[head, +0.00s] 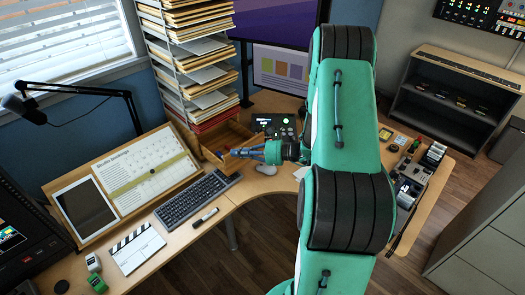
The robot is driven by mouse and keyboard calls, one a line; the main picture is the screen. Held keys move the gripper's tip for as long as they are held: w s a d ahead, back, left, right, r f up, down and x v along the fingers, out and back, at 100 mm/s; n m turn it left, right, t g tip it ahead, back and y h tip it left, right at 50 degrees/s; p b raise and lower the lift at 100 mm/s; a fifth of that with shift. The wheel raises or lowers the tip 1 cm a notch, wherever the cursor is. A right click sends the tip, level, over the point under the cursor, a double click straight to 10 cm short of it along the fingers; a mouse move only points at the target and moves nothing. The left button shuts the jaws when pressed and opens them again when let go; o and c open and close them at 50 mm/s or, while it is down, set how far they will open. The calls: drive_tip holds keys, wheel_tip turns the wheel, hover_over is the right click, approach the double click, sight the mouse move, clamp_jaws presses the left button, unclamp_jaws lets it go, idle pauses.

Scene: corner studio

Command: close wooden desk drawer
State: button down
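The wooden desk (250,187) curves around the corner of the room. A wooden drawer (231,136) with an open top shows below the paper stack and is pulled out toward the keyboard side. My gripper (236,153) is at the drawer's front edge, with its blue-grey fingers pointing left. I cannot tell whether the fingers touch the drawer front or whether they are open or shut. My green arm hides part of the desk to the right of the drawer.
A tall rack of paper trays (195,60) stands behind the drawer. A keyboard (198,197), a calendar board (145,170), a mouse (266,169) and a clapperboard (136,247) lie on the desk. Bare floor shows in front of the desk.

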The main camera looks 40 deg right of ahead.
drive_tip(key=s+d+f+m+t+h, duration=0.2)
drive_tip(key=s+d+f+m+h, duration=0.2)
drive_tip(key=d+f, duration=0.4)
drive_tip(key=s+d+f+m+t+h, duration=0.2)
drive_tip(key=s+d+f+m+h, duration=0.2)
drive_tip(key=d+f, duration=0.4)
drive_tip(key=d+m+h+p, duration=0.1)
drive_tip(key=d+m, duration=0.1)
drive_tip(key=d, duration=0.2)
drive_tip(key=shift+m+t+h, duration=0.3)
drive_tip(key=shift+m+t, duration=0.1)
drive_tip(key=w+b, duration=0.2)
drive_tip(key=w, duration=1.1)
drive_tip(key=shift+w, duration=0.4)
